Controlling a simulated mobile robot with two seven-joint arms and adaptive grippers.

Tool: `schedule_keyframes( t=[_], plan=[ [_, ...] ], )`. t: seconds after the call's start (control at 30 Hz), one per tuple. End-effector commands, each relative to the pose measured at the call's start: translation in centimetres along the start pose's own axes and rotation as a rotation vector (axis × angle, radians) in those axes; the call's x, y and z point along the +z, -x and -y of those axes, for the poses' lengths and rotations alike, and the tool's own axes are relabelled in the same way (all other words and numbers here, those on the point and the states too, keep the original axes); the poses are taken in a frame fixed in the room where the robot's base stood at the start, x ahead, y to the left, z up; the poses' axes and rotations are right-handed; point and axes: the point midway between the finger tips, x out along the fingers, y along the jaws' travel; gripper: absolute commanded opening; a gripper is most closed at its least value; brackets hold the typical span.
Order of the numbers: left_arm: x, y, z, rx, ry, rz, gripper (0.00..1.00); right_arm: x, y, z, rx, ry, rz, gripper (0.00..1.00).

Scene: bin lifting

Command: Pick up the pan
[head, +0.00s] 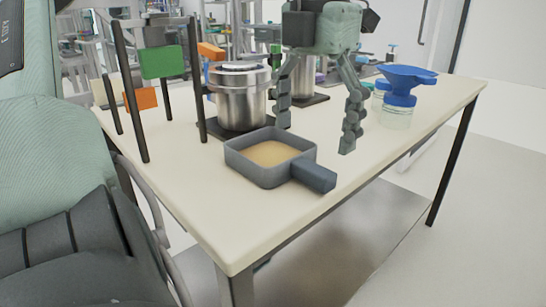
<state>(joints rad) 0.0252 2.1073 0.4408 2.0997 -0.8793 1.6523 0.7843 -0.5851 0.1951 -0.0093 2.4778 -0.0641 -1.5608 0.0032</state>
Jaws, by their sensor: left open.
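The pan (248,171) is a grey square pan with tan contents and a short, thick handle (314,173). It sits upright near the table's front edge, with the handle pointing to the lower right. My left gripper (317,122) hangs fingers down above the table, behind and to the right of the pan. Its two grey fingers are spread wide with nothing between them, and it is apart from the pan. My right gripper is not in view.
The cream table (220,220) has free room right of the pan. A steel pot (242,100) on a dark base stands behind it. A rack with dark posts and coloured blocks (163,62) stands at left. A jar with a blue funnel (403,82) stands at right.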

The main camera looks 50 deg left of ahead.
Motion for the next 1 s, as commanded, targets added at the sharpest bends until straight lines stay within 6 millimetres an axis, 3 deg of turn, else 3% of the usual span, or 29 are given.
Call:
schedule_keyframes(
  t=[0.4, 0.67, 1.0],
  plan=[
    [0.1, -5.5, 0.4, -0.005, 0.001, -0.001, 0.86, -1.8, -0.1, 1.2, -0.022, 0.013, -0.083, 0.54],
    [0.2, -5.8, 0.4, -0.004, 0.003, 0.002, 0.86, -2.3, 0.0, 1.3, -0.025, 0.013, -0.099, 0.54],
    [0.2, -5.8, 0.4, -0.004, 0.003, 0.002, 0.47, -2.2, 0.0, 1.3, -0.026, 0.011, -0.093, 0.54]
  ],
)
